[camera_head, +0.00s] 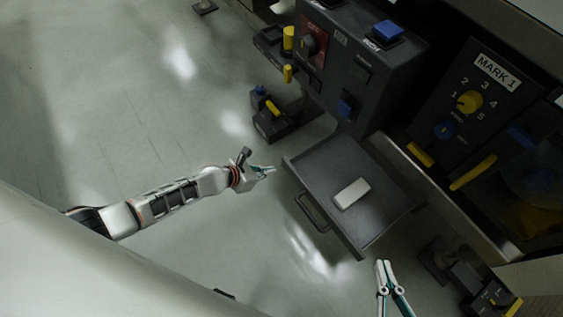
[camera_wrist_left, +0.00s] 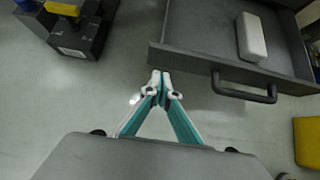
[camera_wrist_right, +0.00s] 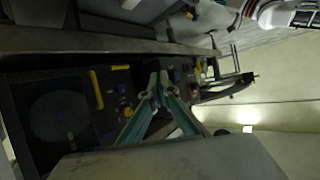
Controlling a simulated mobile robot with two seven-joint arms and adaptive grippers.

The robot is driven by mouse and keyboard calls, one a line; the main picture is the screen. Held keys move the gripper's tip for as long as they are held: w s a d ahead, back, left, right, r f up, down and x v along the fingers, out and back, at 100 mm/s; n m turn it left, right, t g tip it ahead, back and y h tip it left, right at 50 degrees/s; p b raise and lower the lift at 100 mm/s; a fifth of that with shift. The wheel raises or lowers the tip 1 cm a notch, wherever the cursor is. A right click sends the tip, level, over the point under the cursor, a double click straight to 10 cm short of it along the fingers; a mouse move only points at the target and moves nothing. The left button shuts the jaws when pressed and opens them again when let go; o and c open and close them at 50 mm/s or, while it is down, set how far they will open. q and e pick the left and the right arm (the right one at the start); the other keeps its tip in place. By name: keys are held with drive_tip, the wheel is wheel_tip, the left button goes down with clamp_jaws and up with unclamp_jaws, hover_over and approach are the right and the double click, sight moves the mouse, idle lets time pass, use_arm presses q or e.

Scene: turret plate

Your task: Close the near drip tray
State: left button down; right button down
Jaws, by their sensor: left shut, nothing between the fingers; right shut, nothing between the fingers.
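The near drip tray (camera_head: 375,222) is a dark grey drawer, pulled out from the machine front. A white block (camera_head: 351,193) lies in it, and a dark bar handle (camera_head: 312,212) is on its front face. The tray (camera_wrist_left: 189,25), handle (camera_wrist_left: 245,93) and block (camera_wrist_left: 251,37) also show in the left wrist view. My left gripper (camera_head: 272,169) is shut and empty, just off the tray's front near its left corner; its tips (camera_wrist_left: 161,75) show below the tray's front edge. My right gripper (camera_head: 383,264) is shut and empty, to the right of the tray's near corner.
A dark control box (camera_head: 362,72) with blue and yellow controls stands above the tray. A panel labelled MARK 1 (camera_head: 478,95) is to its right. A dark block with a yellow bar (camera_head: 275,116) is left of the tray. Open floor (camera_head: 130,90) lies at left.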

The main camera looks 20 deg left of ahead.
sight(286, 164)
use_arm(q)
drive_tip(key=shift+w+d, duration=0.6)
drive_tip(key=shift+w, duration=0.3)
drive_tip(key=shift+w+d, duration=0.6)
drive_tip(key=shift+w, duration=0.3)
use_arm(e)
drive_tip(key=shift+w+a+r+m, duration=0.1)
drive_tip(key=shift+a+r+m, duration=0.1)
drive_tip(key=shift+a+m, duration=0.15)
